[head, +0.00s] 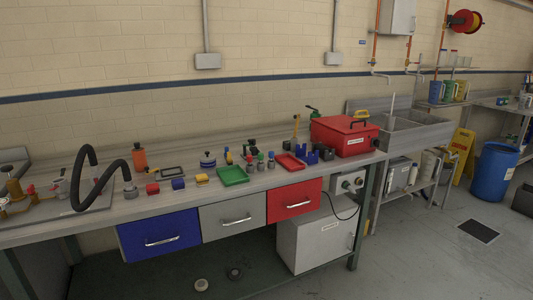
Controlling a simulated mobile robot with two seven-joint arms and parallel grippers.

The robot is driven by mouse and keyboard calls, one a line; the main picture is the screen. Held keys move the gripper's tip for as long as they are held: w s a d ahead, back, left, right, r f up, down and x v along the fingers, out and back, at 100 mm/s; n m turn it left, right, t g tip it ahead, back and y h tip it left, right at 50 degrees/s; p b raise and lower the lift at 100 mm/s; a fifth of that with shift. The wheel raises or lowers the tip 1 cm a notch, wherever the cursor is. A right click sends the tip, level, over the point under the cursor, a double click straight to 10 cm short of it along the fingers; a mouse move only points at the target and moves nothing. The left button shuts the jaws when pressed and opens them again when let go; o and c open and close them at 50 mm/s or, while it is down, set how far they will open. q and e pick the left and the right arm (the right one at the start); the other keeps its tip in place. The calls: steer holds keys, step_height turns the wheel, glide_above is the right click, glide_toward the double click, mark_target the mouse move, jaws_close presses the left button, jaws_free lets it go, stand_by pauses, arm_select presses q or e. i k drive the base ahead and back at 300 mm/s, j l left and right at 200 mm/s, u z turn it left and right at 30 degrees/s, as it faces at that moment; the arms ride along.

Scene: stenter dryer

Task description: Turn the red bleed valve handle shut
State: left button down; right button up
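A cluster of brass-coloured fittings (14,187) stands at the left end of the long bench. A small red part (30,189) shows on it and may be the red bleed valve handle. Another small red spot (57,182) shows just right of it. Both are too small for me to tell which is the handle or how it is turned. A black hose (76,165) arches up beside the fittings and comes down to a grey fitting (130,188). Neither of my grippers shows in the head view.
The bench (262,182) carries small valves, blocks, a green tray (233,176) and a red toolbox (344,134). Blue (160,236), grey (228,216) and red (294,200) drawers are shut below. A sink (410,128) adjoins at right.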

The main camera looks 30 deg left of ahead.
mark_target(31, 190)
steer(key=u, duration=2.35)
steer(key=i+j, duration=0.1)
steer(key=i, duration=0.55)
steer(key=i+j+z, duration=0.15)
steer(key=i+z, duration=0.3)
steer(key=i+j+z, duration=0.25)
steer(key=z, duration=0.2)
steer(key=i, duration=0.1)
